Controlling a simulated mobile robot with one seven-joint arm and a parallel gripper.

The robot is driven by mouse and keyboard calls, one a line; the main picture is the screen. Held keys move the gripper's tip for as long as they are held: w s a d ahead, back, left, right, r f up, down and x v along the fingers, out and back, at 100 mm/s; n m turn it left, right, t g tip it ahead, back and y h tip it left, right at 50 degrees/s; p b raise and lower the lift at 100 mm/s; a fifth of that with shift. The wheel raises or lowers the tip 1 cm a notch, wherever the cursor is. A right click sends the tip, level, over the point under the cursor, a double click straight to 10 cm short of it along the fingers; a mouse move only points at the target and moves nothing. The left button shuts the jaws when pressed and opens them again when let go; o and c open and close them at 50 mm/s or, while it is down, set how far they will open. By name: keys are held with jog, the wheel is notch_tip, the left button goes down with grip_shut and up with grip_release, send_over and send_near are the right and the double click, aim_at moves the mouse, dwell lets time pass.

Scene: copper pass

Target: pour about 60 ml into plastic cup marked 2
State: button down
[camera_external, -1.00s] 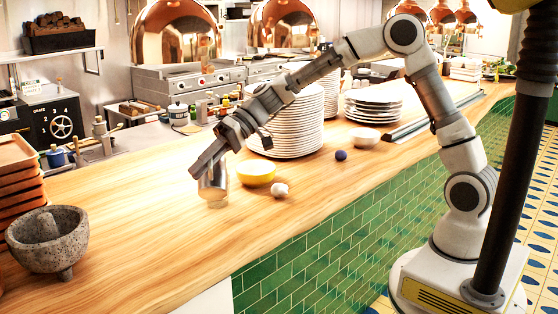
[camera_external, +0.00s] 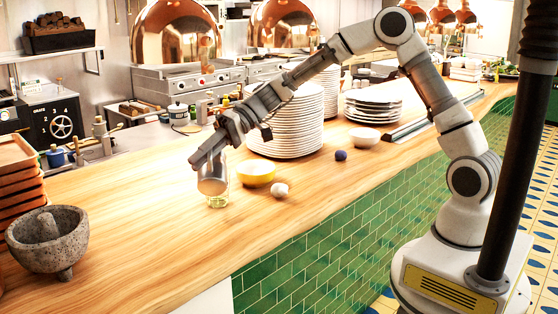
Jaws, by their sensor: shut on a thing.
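My gripper (camera_external: 208,160) is shut on a silvery metal vessel (camera_external: 212,180) above the wooden counter, left of the yellow bowl. Directly below the vessel is a small clear cup (camera_external: 217,202) with a pale greenish-yellow tint at its bottom. The vessel covers the cup's upper part, and I cannot tell whether the two touch. No mark can be read on the cup. Its fill level and any stream of liquid are too small to make out.
A yellow bowl (camera_external: 257,174), a white ball-like thing (camera_external: 280,190) and a dark blue ball (camera_external: 341,155) are to the right. Plate stacks (camera_external: 290,125) stand behind. A stone mortar (camera_external: 47,240) is at front left. The counter (camera_external: 150,215) between is clear.

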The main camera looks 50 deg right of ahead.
aim_at(210, 169)
jog(key=shift+w+d+r+m+y+p, duration=0.35)
jog(key=shift+r+p, duration=0.25)
jog(key=shift+p, duration=0.55)
dwell(0.5)
jog(key=shift+w+d+r+m+g+y, duration=0.3)
jog(key=shift+w+d+g+y, duration=0.1)
jog(key=shift+w, duration=0.1)
dwell(0.7)
